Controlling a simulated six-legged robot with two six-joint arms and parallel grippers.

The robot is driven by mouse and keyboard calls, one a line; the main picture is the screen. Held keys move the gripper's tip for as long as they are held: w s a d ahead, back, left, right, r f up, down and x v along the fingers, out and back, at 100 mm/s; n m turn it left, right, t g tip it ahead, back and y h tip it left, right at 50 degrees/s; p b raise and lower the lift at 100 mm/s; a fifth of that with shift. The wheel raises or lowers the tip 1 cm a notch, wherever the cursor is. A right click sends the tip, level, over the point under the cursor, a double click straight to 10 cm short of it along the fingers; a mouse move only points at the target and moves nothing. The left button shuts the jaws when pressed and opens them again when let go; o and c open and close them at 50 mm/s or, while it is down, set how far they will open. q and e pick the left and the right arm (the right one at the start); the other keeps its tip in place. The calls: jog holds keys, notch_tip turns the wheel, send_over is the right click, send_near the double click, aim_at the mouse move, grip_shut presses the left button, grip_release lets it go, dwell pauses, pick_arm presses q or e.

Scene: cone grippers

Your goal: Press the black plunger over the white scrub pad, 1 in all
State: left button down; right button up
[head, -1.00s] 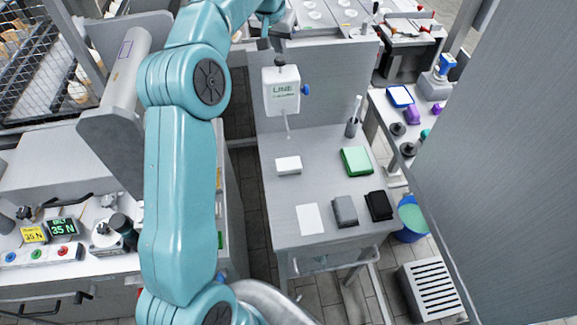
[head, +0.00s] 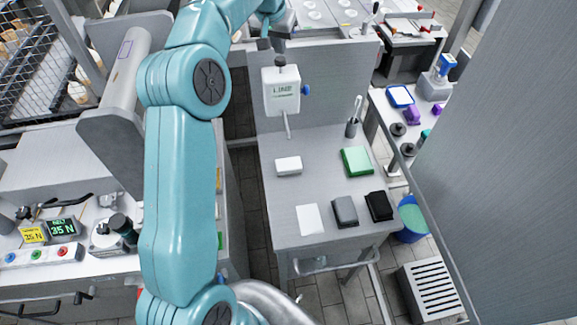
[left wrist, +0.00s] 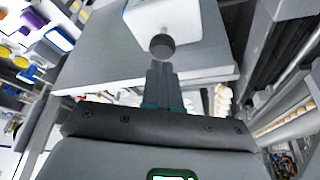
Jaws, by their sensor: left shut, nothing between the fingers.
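The black plunger (head: 280,62) stands on top of a white dispenser (head: 281,91) marked LINE, fixed to a grey upright panel. Its thin spout points down over the bench. The white scrub pad (head: 289,165) lies on the bench below the spout. My left gripper (head: 279,46) is just above the plunger, pointing down. In the left wrist view its shut, empty fingers (left wrist: 163,70) end close to the round dark plunger top (left wrist: 162,46). I cannot tell whether they touch. My right gripper is not in view.
A green pad (head: 356,161), a grey pad (head: 345,211), a black pad (head: 380,206) and a white sheet (head: 310,219) lie on the bench. A dark holder (head: 352,128) stands by the panel. A blue knob (head: 306,90) sticks out from the dispenser's side.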

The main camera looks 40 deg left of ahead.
aim_at(281, 58)
pick_arm(q)
jog(key=shift+w, duration=0.1)
jog(key=shift+f, duration=0.15)
jog(key=shift+f+b, duration=0.7)
jog(key=shift+f, duration=0.15)
jog(key=shift+f+b, duration=0.3)
jog(key=shift+f, duration=0.2)
jog(key=shift+r+p, duration=1.35)
jog(key=shift+p, duration=0.05)
jog(key=shift+r, duration=0.1)
